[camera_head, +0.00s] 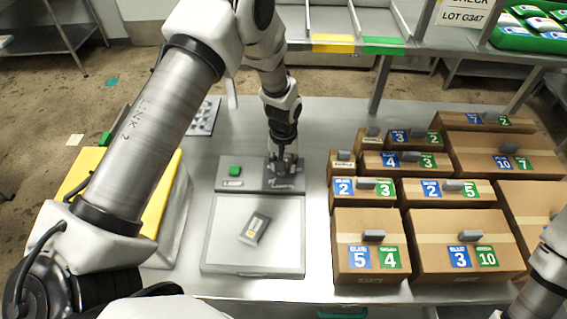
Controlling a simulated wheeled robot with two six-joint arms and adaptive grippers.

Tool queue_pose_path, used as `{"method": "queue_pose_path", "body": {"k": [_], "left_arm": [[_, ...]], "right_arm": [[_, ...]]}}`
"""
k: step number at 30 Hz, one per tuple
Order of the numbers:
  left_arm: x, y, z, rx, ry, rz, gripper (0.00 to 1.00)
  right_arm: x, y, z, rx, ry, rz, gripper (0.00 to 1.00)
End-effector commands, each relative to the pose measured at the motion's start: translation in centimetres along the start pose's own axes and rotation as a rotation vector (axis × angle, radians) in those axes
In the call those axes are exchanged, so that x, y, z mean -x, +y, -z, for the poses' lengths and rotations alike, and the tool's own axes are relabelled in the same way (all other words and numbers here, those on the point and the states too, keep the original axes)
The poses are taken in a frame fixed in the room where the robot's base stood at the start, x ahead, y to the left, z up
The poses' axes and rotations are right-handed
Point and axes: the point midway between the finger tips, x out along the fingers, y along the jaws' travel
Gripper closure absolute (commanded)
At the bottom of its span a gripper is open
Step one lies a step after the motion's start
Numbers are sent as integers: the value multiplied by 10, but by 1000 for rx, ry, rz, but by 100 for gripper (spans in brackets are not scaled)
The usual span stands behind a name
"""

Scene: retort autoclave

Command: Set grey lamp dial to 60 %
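A dark grey panel (257,187) lies at the back edge of a flat grey box (222,240) on the metal table. A small green block or button (235,171) is on the panel's left part. My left gripper (286,177) points down at the panel's right part, at or just above its surface. The lamp dial cannot be made out; the gripper may be covering that spot. The fingers are too small and dark to tell open from shut. A grey device with a pale label (255,229) lies tilted on the box lid. Only a link of my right arm shows at the lower right.
Several cardboard boxes (371,259) with blue and green number labels crowd the right side of the table (317,140). A yellow-topped stand (168,190) is at the left, partly behind my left arm. A shelf with a yellow and green edge (333,42) runs across the back.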

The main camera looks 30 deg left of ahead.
Motion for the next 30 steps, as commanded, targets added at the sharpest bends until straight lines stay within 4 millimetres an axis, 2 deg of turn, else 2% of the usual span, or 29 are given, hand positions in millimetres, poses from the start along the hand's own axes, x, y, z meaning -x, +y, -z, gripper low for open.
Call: {"method": "queue_pose_path", "body": {"k": [5, 12, 16, 20, 30], "left_arm": [[25, 0, 2, 0, 4, -2, 60], [86, 0, 2, 0, 4, -2, 60], [109, 0, 2, 0, 0, -1, 60], [117, 0, 1, 0, -1, 0, 60], [118, 0, 2, 0, -2, 0, 60]], "right_arm": [[0, 0, 0, 0, 0, 0, 60], [0, 0, 0, 0, 0, 0, 60], [0, 0, 0, 0, 0, 0, 60], [0, 0, 0, 0, 0, 0, 60], [0, 0, 0, 0, 0, 0, 60]]}}
